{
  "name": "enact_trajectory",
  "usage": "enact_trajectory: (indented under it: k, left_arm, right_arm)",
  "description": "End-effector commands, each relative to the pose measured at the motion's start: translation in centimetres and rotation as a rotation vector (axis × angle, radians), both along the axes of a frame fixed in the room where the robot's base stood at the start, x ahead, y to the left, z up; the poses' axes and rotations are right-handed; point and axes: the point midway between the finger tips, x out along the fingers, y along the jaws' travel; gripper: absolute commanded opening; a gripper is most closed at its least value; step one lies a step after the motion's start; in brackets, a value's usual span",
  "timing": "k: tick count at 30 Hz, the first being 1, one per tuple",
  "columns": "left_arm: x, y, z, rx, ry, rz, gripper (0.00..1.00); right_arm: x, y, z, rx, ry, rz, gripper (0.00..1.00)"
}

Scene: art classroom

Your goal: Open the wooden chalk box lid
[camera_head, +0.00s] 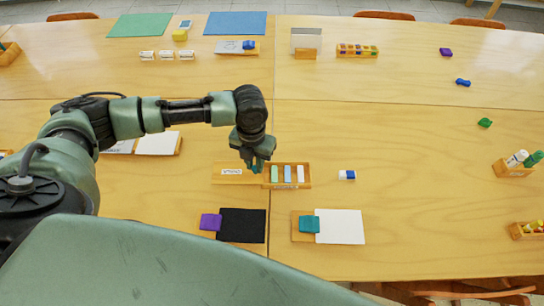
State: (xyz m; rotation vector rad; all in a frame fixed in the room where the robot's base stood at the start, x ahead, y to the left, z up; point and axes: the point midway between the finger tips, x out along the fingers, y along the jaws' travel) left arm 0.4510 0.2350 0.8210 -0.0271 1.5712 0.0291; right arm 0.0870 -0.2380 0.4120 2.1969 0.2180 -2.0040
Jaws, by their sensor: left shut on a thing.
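The wooden chalk box (308,176) is near the middle of the table, with green, blue and white chalk sticks (288,174) showing inside. Its flat wooden lid (222,175), with a white label, extends to the left of the box, so the chalk is uncovered. My left gripper (258,167) points down at the lid's right end, beside the box's left end, and is shut on the lid. Its fingertips partly hide where lid and box meet. My right gripper is not in view.
A blue-and-white eraser (347,175) lies just right of the box. Black (243,226) and white (341,227) sheets with clips lie in front. Marker holders (514,170) stand at the right. The table between is clear.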

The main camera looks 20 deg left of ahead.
Motion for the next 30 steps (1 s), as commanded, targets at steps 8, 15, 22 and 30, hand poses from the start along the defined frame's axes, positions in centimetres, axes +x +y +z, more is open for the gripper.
enact_trajectory:
  k: [8, 15, 22, 30]
  left_arm:
    - [0.0, 0.1, 0.0, -0.001, -0.002, -0.001, 0.00]
    - [0.0, 0.0, 0.0, -0.002, -0.001, -0.001, 0.41]
    - [0.0, 0.0, 0.2, -0.002, -0.002, -0.001, 0.41]
    - [0.1, 0.0, 4.1, -0.003, -0.005, -0.002, 0.41]
  right_arm:
    - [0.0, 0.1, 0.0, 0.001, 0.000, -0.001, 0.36]
    - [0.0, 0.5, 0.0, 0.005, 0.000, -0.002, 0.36]
    - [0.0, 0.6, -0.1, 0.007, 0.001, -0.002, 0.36]
    - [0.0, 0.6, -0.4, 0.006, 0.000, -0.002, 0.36]
